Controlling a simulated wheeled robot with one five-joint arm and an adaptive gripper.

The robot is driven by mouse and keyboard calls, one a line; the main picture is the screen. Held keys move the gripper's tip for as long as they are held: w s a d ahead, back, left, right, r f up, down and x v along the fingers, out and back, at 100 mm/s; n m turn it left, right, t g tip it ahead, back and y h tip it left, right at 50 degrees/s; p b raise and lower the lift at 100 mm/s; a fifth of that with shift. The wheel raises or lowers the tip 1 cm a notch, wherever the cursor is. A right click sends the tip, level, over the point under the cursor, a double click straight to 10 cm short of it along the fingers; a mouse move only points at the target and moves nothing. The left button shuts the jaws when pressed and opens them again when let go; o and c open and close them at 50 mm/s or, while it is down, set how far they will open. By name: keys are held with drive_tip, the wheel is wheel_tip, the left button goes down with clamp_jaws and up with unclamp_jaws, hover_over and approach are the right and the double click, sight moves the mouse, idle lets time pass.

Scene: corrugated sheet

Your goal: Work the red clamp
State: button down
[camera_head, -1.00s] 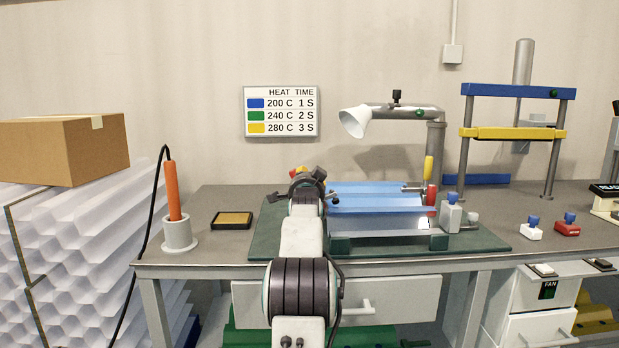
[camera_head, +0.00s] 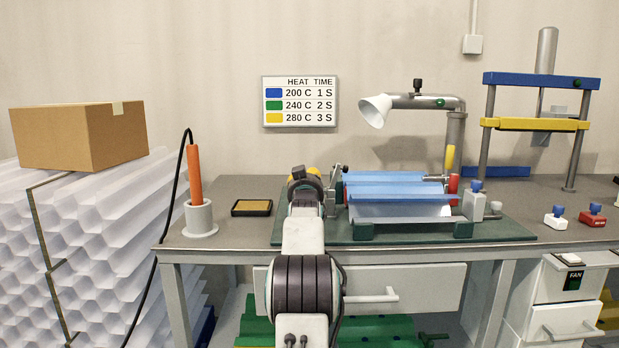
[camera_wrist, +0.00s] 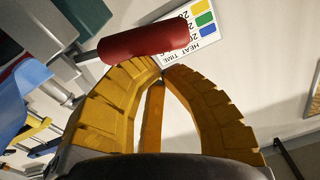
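A red clamp handle (camera_wrist: 145,42) lies across the upper left of the wrist view, right by my fingertips. It joins a grey part at its left end. My gripper (camera_wrist: 162,70) has yellow ribbed fingers whose tips come together, with nothing seen held between them. In the head view my gripper (camera_head: 308,178) is at the left end of the blue corrugated sheet (camera_head: 395,190), beside a grey upright clamp part (camera_head: 336,186). My arm hides what lies behind it there. At the sheet's right end stand another red handle (camera_head: 453,184) and a yellow handle (camera_head: 450,158).
The workbench (camera_head: 235,237) carries an orange-handled iron (camera_head: 195,175) in a holder and a yellow pad (camera_head: 252,208) on the left. A white lamp (camera_head: 375,110) overhangs the sheet. A press (camera_head: 541,80) and stamps (camera_head: 592,215) are at right. A cardboard box (camera_head: 80,138) sits on stacked panels.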

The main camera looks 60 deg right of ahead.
drive_tip(key=shift+w+a+f+n+b, duration=0.2)
drive_tip(key=shift+w+f+n+b, duration=0.15)
drive_tip(key=shift+f, duration=0.45)
drive_tip(key=s+a+r+p, duration=0.1)
drive_tip(key=s+a+r, duration=0.2)
drive_tip(key=s+a, duration=0.3)
drive_tip(key=shift+s+a+r, duration=0.15)
drive_tip(key=shift+a+r, duration=0.05)
drive_tip(key=shift+a, duration=1.45)
